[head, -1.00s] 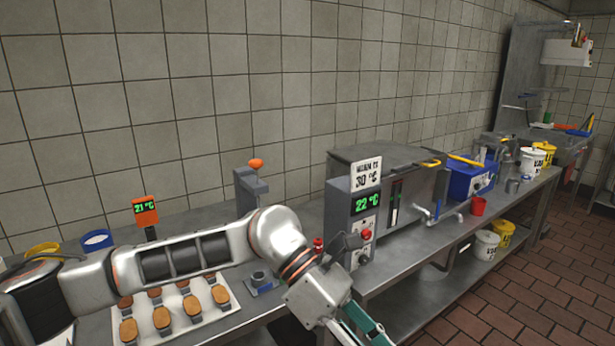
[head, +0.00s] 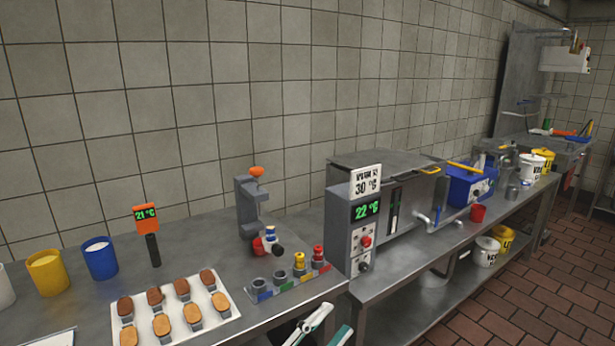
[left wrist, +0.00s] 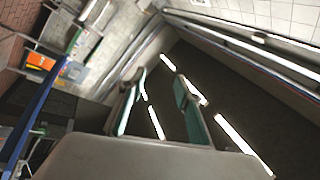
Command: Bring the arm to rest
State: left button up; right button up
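My left gripper (head: 334,318) shows at the bottom edge of the head view, in front of the worktable and below its top. Only its pale and teal fingers are in the picture; the rest of the arm is out of frame. In the left wrist view the two teal fingers (left wrist: 160,78) stand apart with nothing between them, so the gripper is open and empty. Behind them is a dark surface with bright light strips. My right gripper is in neither view.
The metal worktable (head: 203,248) holds a white tray (head: 228,297) of several biscuits, a yellow cup (head: 47,274), a blue cup (head: 101,259), a press-like device (head: 249,205) and a nozzle rack (head: 290,285). A machine with a 22 °C display (head: 366,210) stands right.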

pick_arm(q)
jog(key=s+a+f+n+y, duration=0.2)
jog(key=a+f+n+y, duration=0.4)
jog(key=f, duration=0.4)
jog(key=s+a+f+n+y, duration=0.2)
jog(key=a+f+n+y, duration=0.25)
jog(key=a+f, duration=0.4)
jog(key=s+a+f+n+g+y, duration=0.1)
jog(key=s+a+f+n+g, duration=0.1)
jog(key=s+f, duration=0.5)
jog(key=s+a+f+n+g+y, duration=0.2)
jog(key=s+a+f+n, duration=0.2)
jog(key=f, duration=0.5)
jog(key=s+a, duration=0.2)
jog(key=a, duration=0.1)
jog(key=shift+s+a+g, duration=0.3)
jog(key=shift+s, duration=0.05)
jog(key=shift+y, duration=0.25)
